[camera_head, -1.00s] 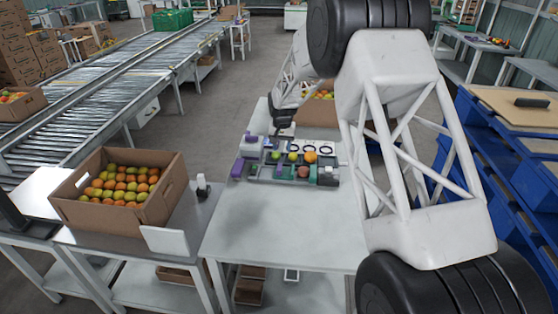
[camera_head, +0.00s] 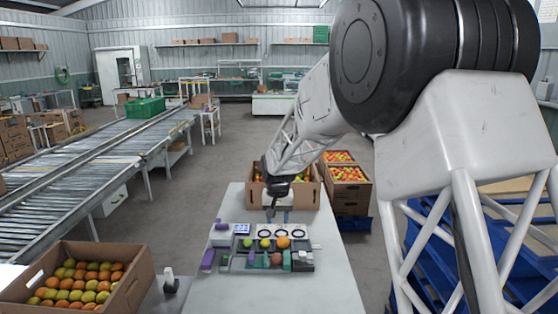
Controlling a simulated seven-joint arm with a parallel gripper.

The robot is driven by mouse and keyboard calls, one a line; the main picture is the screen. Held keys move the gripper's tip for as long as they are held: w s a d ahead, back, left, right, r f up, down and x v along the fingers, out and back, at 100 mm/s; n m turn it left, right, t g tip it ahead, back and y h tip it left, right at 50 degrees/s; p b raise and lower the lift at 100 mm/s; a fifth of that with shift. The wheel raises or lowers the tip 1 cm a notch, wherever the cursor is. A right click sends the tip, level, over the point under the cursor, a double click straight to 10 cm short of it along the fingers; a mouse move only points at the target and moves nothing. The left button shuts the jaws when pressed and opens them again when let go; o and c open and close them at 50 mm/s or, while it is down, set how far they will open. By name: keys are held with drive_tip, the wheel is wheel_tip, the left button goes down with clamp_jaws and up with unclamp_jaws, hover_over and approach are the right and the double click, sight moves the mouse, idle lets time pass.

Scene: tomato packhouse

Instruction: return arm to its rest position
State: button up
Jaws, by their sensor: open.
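My arm reaches in from the right over the table (camera_head: 300,298). My gripper (camera_head: 271,212) is small and dark at the arm's far end, pointing down near the back of the table. It is open, and nothing shows between its fingers. It appears above or behind the grey sorting tray (camera_head: 262,267); its exact height is hard to tell. The tray holds a green fruit (camera_head: 248,243), an orange fruit (camera_head: 284,242), a brown-red fruit (camera_head: 276,259) and several small blocks.
A fruit-filled cardboard box (camera_head: 138,295) stands at the lower left. Another box (camera_head: 306,195) stands behind my gripper, with stacked crates (camera_head: 348,190) to its right. Blue racks (camera_head: 430,262) are beside my arm at right. The table front is clear.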

drive_tip(key=s+d+r, duration=0.4)
drive_tip(key=s, duration=0.4)
drive_tip(key=s+d+r+t, duration=0.1)
drive_tip(key=s+d+r, duration=0.3)
drive_tip(key=s, duration=0.4)
drive_tip(key=s+d+r, duration=0.4)
drive_tip(key=s, duration=0.3)
drive_tip(key=s+d+f, duration=0.1)
drive_tip(key=s+d, duration=0.2)
drive_tip(key=s, duration=1)
drive_tip(key=s+d+f+t, duration=0.1)
drive_tip(key=s+d, duration=0.3)
drive_tip(key=s, duration=0.9)
